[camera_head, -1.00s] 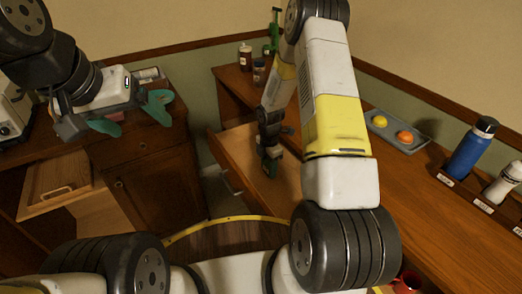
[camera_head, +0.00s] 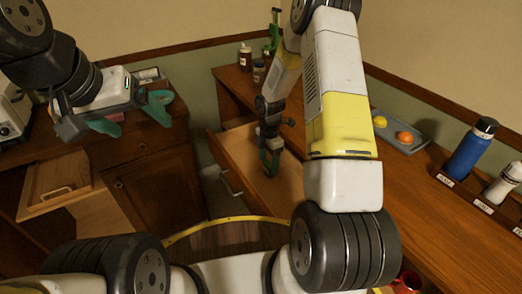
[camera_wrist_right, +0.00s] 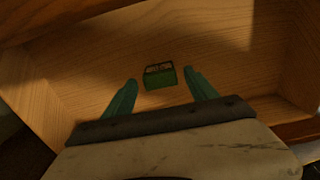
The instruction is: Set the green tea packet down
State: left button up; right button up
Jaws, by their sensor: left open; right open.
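The green tea packet (camera_wrist_right: 160,76) is a small dark green block with a darker top edge. In the right wrist view it is inside the wooden drawer (camera_wrist_right: 95,55), just beyond and between my right fingertips. My right gripper (camera_wrist_right: 161,78) is open, with a visible gap between each finger and the packet. In the head view my right gripper (camera_head: 270,168) points down into the open drawer (camera_head: 235,150); the packet cannot be told apart from the green fingers there. My left gripper (camera_head: 132,115) is open over the left counter, with no packet in it.
The right counter (camera_head: 410,190) holds a grey tray (camera_head: 420,140) with a yellow and an orange item, a blue bottle (camera_head: 470,150) and a white bottle (camera_head: 504,183). Bottles (camera_head: 245,58) stand at its far end.

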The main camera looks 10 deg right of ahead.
aim_at(269, 163)
notch_tip(269, 163, up, 8)
jog(key=shift+f, duration=0.1)
jog(key=s+r+m+t, duration=0.2)
jog(key=s+r+m, duration=0.25)
jog(key=r, duration=0.65)
jog(key=s+r+m+t, duration=0.1)
jog(key=s+r+m, duration=0.4)
jog(key=r, duration=0.5)
jog(key=s+a+r+m+t+y, duration=0.1)
jog(key=s+r+m, duration=0.3)
jog(key=s+m, duration=0.2)
jog(key=s+a+r+m+t+y, duration=0.1)
jog(key=s+r+m+t, duration=0.1)
jog(key=s+r+m, duration=0.3)
jog(key=s+m, duration=0.1)
jog(key=s, duration=0.3)
jog(key=shift+a, duration=0.15)
